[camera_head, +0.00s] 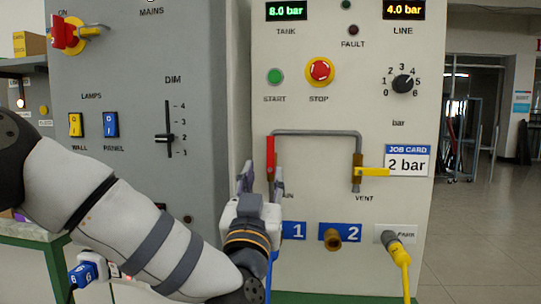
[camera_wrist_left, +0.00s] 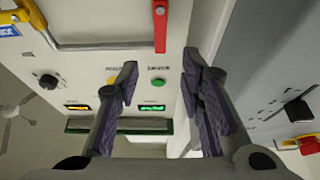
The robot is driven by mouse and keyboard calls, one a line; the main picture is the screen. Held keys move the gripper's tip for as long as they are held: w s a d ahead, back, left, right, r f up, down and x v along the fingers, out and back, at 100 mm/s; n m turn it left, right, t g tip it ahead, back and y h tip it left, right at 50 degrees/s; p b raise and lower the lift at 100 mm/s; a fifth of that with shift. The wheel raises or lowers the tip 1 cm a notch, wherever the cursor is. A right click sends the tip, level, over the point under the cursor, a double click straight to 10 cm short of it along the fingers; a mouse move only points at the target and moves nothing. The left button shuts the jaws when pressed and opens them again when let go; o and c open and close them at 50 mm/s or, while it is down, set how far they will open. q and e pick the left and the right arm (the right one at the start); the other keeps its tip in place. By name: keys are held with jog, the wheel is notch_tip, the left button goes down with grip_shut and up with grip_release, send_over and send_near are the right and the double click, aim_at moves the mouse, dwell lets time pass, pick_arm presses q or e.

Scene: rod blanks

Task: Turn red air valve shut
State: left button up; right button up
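The red air valve lever (camera_head: 270,158) hangs straight down at the left end of the grey pipe (camera_head: 315,133) on the light panel. It also shows in the wrist view (camera_wrist_left: 160,22), where the picture is upside down. My left gripper (camera_head: 260,182) is open and empty, its fingers pointing at the panel by the lever's lower end. In the wrist view the lever lies in line with the gap between the fingertips (camera_wrist_left: 160,75), and I see no contact. The label below the lever is partly hidden by the gripper. My right gripper is not in view.
A yellow vent lever (camera_head: 372,171) sits level at the pipe's right end. A red stop button (camera_head: 320,71) and green start button (camera_head: 275,76) are above. The tank display (camera_head: 286,11) reads 8.0 bar, the line display (camera_head: 404,10) 4.0 bar.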

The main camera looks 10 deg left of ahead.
aim_at(270, 147)
pick_arm(q)
jog(key=b+x, duration=0.1)
jog(key=x, duration=1)
jog(key=shift+w, duration=0.25)
jog(key=shift+w+r, duration=0.25)
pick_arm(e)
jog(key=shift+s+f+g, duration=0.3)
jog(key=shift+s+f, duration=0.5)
pick_arm(q)
jog(key=shift+c, duration=0.2)
grip_shut()
